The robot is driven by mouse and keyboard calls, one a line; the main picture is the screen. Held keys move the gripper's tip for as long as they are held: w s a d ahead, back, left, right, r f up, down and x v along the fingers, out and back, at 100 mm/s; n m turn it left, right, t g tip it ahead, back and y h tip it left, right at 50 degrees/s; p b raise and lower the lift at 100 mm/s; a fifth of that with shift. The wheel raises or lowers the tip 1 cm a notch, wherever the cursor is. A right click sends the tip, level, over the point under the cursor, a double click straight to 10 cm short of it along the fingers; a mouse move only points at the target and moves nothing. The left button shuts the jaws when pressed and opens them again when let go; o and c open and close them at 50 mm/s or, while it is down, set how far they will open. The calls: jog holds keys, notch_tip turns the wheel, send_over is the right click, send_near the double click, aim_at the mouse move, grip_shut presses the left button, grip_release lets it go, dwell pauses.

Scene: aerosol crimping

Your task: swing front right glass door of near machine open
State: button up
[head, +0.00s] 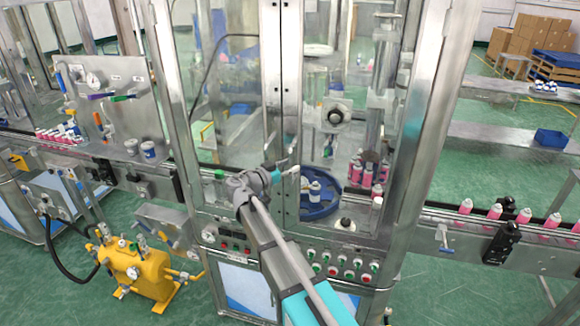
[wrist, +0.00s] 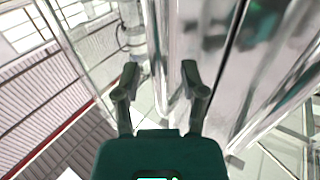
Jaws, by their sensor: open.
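The near machine's front right glass door (head: 345,60) is a clear panel in a silver frame and looks closed in the head view. Its metal frame post (head: 291,70) stands upright beside the front left glass door (head: 225,70). My gripper (head: 292,168) is in front of the lower part of the centre posts. In the wrist view my gripper (wrist: 160,75) has two dark fingers spread apart, with shiny upright metal (wrist: 185,45) beyond and beside them. I cannot tell whether the fingers touch the door, and no handle shows clearly.
Behind the glass are a blue turntable (head: 320,208) and pink cans (head: 378,185). A button panel (head: 345,268) lies below the doors. A conveyor (head: 470,222) with pink cans runs right. A yellow pump unit (head: 135,272) stands at lower left.

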jog(key=shift+w+d, duration=0.15)
grip_shut()
dwell(0.5)
